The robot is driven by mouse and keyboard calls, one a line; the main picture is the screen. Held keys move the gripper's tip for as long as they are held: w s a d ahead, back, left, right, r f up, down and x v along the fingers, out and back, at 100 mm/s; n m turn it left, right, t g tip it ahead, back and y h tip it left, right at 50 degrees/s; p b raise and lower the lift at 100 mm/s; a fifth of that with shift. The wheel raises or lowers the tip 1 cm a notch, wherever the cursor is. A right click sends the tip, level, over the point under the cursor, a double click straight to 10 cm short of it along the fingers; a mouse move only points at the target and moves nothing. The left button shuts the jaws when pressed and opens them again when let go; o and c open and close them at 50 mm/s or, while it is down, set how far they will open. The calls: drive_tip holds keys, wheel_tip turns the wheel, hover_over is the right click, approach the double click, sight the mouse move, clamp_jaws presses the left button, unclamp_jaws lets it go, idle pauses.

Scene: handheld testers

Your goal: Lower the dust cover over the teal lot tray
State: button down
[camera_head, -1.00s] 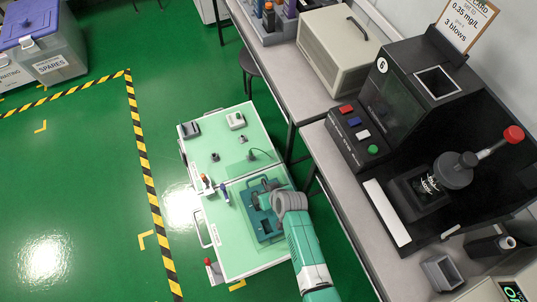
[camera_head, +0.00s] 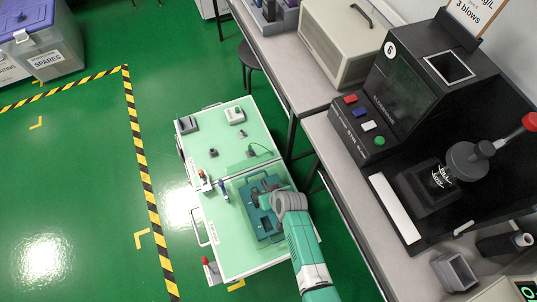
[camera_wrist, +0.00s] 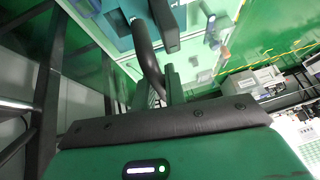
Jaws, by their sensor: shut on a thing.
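The teal lot tray (camera_head: 255,222) lies on the pale green top of a cart, in its nearer half. My gripper (camera_head: 264,197) is over the tray from the right and looks shut on a dark part at the tray, though my wrist hides the exact grip. In the wrist view my dark fingers (camera_wrist: 160,62) reach toward the teal tray (camera_wrist: 115,22) at the top. A clear greenish panel, apparently the dust cover (camera_head: 238,166), stands raised along the tray's far side. A thin dark loop shows at its top. The tray is not covered.
The cart (camera_head: 215,125) carries small dark and white devices at its far end and a red-topped post at the near left corner. A bench (camera_head: 320,135) with a black test machine (camera_head: 400,110) stands close on the right. Open green floor lies left, beyond striped tape (camera_head: 140,170).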

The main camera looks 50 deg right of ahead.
drive_tip(key=shift+f+b, duration=0.65)
drive_tip(key=shift+f, duration=0.1)
drive_tip(key=c, duration=1.4)
unclamp_jaws()
drive_tip(key=shift+o, duration=0.2)
drive_tip(key=p+v, duration=0.4)
drive_tip(key=v, duration=0.4)
